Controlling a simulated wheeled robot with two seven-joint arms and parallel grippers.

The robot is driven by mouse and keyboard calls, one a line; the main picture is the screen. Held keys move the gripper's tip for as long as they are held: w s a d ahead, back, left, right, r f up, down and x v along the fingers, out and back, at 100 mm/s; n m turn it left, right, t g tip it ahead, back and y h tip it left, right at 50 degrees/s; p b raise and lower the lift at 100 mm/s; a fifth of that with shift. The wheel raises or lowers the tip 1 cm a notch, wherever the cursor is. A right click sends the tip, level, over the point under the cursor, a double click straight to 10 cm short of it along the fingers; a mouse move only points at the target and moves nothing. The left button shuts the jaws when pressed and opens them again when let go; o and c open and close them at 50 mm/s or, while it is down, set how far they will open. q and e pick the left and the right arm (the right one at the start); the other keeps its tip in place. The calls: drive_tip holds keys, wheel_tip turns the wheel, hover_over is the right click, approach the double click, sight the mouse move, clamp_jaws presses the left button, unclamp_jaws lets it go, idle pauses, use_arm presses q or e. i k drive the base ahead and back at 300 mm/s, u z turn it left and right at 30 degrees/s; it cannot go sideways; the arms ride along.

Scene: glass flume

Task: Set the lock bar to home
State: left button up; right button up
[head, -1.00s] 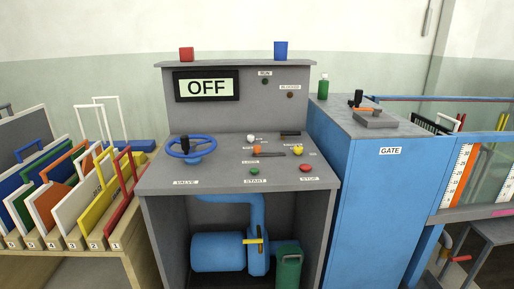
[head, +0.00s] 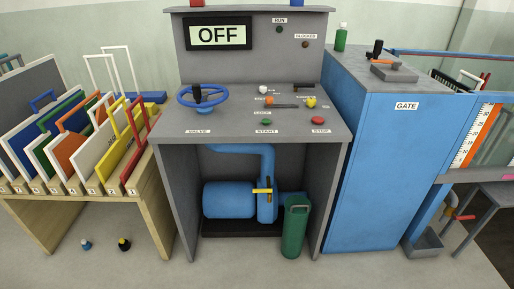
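The grey control console (head: 225,125) stands in the middle of the head view, its display (head: 218,35) reading OFF. On its top an orange knob (head: 270,100) sits at the left end of a dark slot (head: 284,106); a small label in front seems to read LOCK. A white knob (head: 263,89) and a yellow knob (head: 311,102) are close by. On the blue gate cabinet (head: 370,150) a grey block (head: 394,73) lies beside a black handle (head: 376,48) and a small orange piece. I cannot tell for certain which part is the lock bar. Neither gripper is in view.
A blue valve wheel (head: 203,97), green START button (head: 266,121) and red STOP button (head: 318,120) are on the console. A rack of coloured panels (head: 75,140) stands left. A green canister (head: 295,228) stands below the console.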

sight(269, 101)
drive_tip(key=u, duration=0.25)
drive_tip(key=i, duration=1.7)
drive_tip(key=z, duration=0.3)
